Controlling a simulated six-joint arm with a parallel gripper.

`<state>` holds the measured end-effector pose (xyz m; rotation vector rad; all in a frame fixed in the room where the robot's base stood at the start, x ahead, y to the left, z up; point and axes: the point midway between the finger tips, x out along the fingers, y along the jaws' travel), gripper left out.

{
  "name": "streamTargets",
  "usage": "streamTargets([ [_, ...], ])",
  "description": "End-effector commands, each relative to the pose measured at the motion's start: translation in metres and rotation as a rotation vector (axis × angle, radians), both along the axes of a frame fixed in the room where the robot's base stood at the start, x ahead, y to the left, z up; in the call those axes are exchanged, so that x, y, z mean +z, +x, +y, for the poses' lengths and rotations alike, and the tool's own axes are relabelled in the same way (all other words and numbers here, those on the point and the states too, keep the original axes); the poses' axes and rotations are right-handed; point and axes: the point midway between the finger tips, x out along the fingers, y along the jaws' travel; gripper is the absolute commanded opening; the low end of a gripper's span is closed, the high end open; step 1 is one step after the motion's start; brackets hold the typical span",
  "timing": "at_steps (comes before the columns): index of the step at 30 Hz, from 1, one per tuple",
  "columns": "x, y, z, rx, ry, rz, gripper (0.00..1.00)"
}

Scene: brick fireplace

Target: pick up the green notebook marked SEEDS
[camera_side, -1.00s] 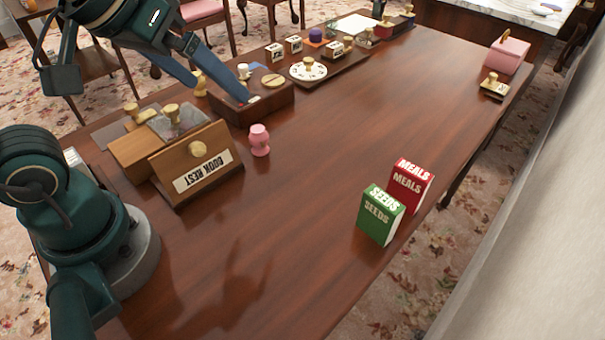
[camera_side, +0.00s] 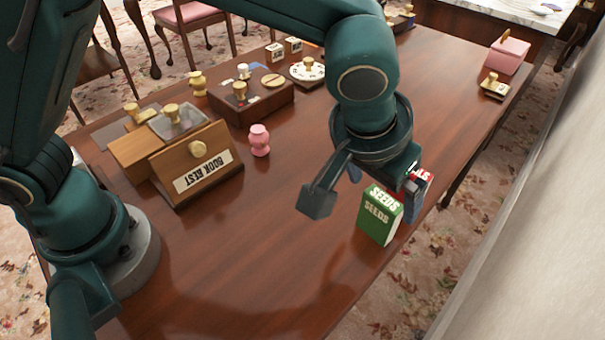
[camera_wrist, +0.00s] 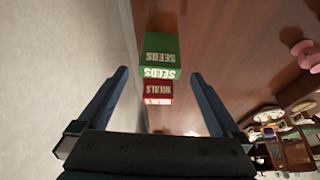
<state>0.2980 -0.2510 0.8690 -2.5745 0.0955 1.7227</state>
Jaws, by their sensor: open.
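The green SEEDS notebook (camera_side: 380,214) stands upright near the table's front right edge in the side view. In the wrist view the green notebook (camera_wrist: 160,52) shows ahead of my fingers, at the top centre. The red MEALS notebook (camera_side: 424,178) stands right behind it, largely hidden by my arm; in the wrist view this red notebook (camera_wrist: 158,90) appears between the fingertips. My gripper (camera_wrist: 158,74) is open and empty, its two blue fingers spread wide. In the side view its fingers are partly hidden behind my wrist and the green notebook.
A wooden BOOK REST stand (camera_side: 198,164) is at the left, with a pink object (camera_side: 259,140) beside it. A wooden box (camera_side: 262,105) and stamps stand farther back. A pink box (camera_side: 507,55) sits at the far right. The front middle of the table (camera_side: 260,260) is clear.

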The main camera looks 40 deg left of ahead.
Motion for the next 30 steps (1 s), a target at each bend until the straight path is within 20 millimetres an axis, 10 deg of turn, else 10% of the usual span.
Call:
streamTargets([
  [22, -0.044, 0.018, -0.002, -0.004, -0.004, -0.003, 1.0],
  [28, -0.044, 0.018, -0.002, -0.004, -0.004, -0.003, 0.23],
  [30, -0.044, 0.018, -0.002, -0.004, -0.004, -0.003, 0.15],
])
